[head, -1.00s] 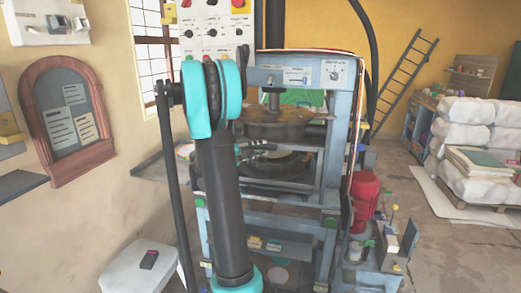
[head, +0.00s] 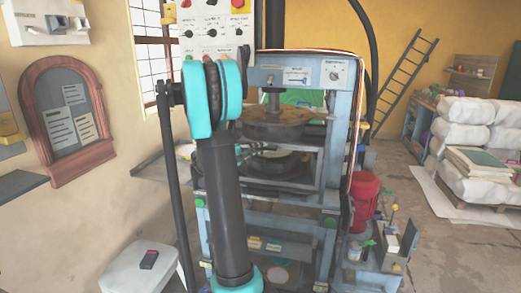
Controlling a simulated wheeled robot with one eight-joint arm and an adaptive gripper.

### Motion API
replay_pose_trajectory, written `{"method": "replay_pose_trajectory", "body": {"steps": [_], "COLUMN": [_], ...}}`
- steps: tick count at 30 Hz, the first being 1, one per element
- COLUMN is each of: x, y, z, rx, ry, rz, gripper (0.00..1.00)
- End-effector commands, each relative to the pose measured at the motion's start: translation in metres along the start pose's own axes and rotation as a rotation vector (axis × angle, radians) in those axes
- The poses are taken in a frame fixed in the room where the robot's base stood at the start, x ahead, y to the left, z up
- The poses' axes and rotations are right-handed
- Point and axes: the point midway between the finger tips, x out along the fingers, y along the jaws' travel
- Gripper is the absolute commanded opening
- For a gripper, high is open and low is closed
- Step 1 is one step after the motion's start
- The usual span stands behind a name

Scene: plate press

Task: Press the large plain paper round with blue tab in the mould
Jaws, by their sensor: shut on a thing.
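The press (head: 335,150) stands in the middle, with a round upper mould half (head: 275,124) raised above a dark lower mould half (head: 292,180). My gripper (head: 264,153) reaches into the gap between them from the left and is small and partly hidden behind my arm. It is shut, apparently on the edge of a pale paper round (head: 268,166) at the lower mould. The blue tab cannot be made out. I cannot tell whether the round touches the mould.
A control panel (head: 212,28) with a red button is at the top. A white stool (head: 140,268) with a dark handset stands at lower left.

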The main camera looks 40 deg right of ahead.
Motion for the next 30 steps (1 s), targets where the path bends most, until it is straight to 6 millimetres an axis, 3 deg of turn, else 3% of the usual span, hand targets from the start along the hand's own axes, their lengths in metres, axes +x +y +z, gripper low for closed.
{"method": "replay_pose_trajectory", "body": {"steps": [4, 8, 21, 30], "x": [0.0, 0.0, 0.0, 0.0], "y": [0.004, 0.019, 0.129, 0.176], "z": [0.0, 0.001, 0.001, 0.0], "rx": [0.0, 0.0, 0.0, 0.0], "ry": [0.0, 0.0, 0.0, 0.0], "rz": [-0.001, 0.0, 0.0, 0.0], "gripper": [0.0, 0.0, 0.0, 0.0]}}
